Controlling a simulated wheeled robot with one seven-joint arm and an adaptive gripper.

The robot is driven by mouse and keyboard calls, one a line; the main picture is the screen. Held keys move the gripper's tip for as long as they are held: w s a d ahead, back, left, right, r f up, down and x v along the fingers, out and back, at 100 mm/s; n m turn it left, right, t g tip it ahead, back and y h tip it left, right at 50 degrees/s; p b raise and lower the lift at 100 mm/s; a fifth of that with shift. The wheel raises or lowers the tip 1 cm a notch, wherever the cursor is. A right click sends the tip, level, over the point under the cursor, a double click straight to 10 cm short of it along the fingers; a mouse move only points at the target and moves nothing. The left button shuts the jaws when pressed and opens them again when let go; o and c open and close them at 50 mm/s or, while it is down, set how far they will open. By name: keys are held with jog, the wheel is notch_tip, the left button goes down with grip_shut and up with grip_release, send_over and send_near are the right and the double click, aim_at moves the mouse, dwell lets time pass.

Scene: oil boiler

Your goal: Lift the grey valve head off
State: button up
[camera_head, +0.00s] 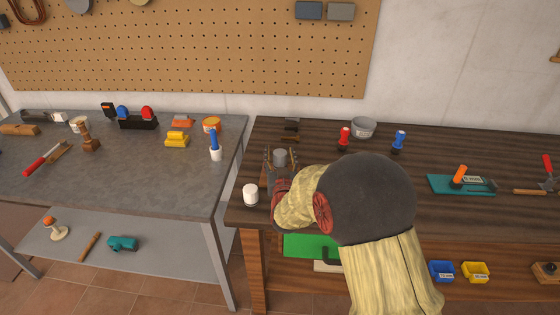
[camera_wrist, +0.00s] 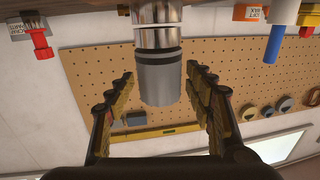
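The grey valve head (camera_wrist: 160,85) is a plain grey cylinder with a dark band. In the wrist view it adjoins a shiny metal cylinder (camera_wrist: 157,38). My gripper (camera_wrist: 159,75) is open, with one dark finger on each side of the head. Gaps show between both fingers and the head in that view, so I see no contact. In the head view the grey valve head (camera_head: 280,157) shows between the fingertips of my gripper (camera_head: 280,161), near the left end of the wooden bench. My arm hides what lies below and to the right of it.
A white-topped cylinder (camera_head: 250,194) stands close to the left of my gripper. A red-topped piece (camera_head: 344,138), a grey round container (camera_head: 363,127) and a blue-topped piece (camera_head: 399,140) stand at the back. A teal plate (camera_head: 461,184) lies to the right. The bench between them is mostly clear.

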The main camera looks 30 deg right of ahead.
jog(key=c, duration=1.2)
